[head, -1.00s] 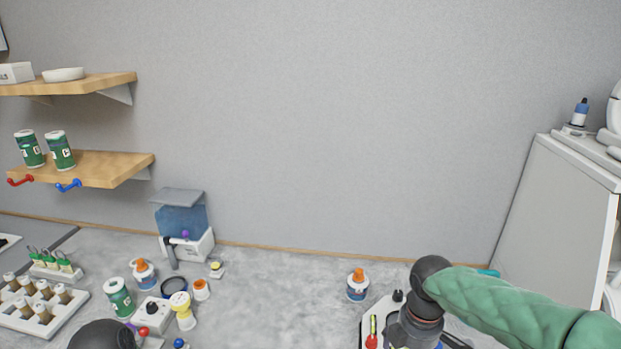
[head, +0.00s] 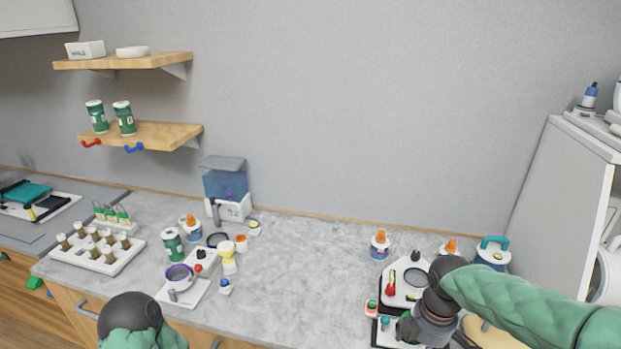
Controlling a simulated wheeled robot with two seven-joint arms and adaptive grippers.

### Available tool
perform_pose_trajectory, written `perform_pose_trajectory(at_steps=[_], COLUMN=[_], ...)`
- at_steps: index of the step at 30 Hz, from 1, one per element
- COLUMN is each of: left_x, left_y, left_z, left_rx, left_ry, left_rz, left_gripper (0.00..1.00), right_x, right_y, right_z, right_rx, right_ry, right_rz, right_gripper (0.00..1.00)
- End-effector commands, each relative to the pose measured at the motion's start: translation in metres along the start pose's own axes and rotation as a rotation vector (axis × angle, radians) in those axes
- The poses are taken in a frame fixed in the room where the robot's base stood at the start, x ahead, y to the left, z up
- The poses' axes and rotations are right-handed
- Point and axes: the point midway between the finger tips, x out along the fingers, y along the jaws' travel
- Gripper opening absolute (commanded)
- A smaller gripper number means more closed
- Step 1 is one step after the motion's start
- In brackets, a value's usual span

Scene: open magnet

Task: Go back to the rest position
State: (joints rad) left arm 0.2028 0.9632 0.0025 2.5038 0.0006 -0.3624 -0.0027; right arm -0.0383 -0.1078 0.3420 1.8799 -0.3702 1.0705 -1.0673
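My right arm comes in from the right in a green sleeve and ends in a dark wrist over the right end of the counter. My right gripper (head: 412,328) points down beside a white device (head: 408,280) with a round dark plate. Its fingers are mostly hidden, so its opening is unclear. My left arm shows only as a dark rounded joint and green sleeve at the bottom left, in front of the counter edge. My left gripper's fingers are not visible.
The marble counter (head: 310,260) is clear in the middle. Left of it stand a rack of vials (head: 97,250), a purple-rimmed bowl device (head: 180,278) and several bottles. Shelves (head: 155,135) hang on the left wall; a white cabinet (head: 560,200) stands right.

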Motion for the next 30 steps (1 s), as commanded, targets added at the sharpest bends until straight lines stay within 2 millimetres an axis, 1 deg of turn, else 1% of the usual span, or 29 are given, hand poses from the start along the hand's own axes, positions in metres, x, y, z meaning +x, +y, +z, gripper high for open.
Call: perform_pose_trajectory(at_steps=[8, 11, 13, 17, 18, 22, 26, 27, 30], left_x=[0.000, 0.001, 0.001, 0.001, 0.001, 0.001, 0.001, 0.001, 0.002], left_y=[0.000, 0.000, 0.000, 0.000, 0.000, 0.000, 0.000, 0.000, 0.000], left_z=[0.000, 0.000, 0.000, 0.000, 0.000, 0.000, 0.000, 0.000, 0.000], left_rx=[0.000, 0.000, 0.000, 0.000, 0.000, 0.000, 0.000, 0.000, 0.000], left_ry=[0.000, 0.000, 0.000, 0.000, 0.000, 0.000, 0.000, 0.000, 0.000], left_rz=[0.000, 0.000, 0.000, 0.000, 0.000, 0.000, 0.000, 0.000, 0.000], left_gripper=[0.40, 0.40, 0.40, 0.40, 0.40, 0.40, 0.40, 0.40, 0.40], right_x=[0.046, 0.069, 0.088, 0.133, 0.149, 0.197, 0.241, 0.254, 0.286], right_y=[0.002, 0.002, 0.001, -0.007, -0.011, -0.025, -0.046, -0.054, -0.075], right_z=[-0.020, -0.030, -0.037, -0.054, -0.059, -0.074, -0.085, -0.087, -0.092], right_rx=[0.102, 0.158, 0.208, 0.337, 0.388, 0.559, 0.741, 0.800, 0.959], right_ry=[0.049, 0.073, 0.092, 0.136, 0.149, 0.190, 0.217, 0.222, 0.231], right_rz=[-0.028, -0.042, -0.054, -0.089, -0.104, -0.144, -0.186, -0.199, -0.230], right_gripper=[0.91, 0.91, 0.91, 0.91, 0.91, 0.91, 0.91, 0.91, 0.91])
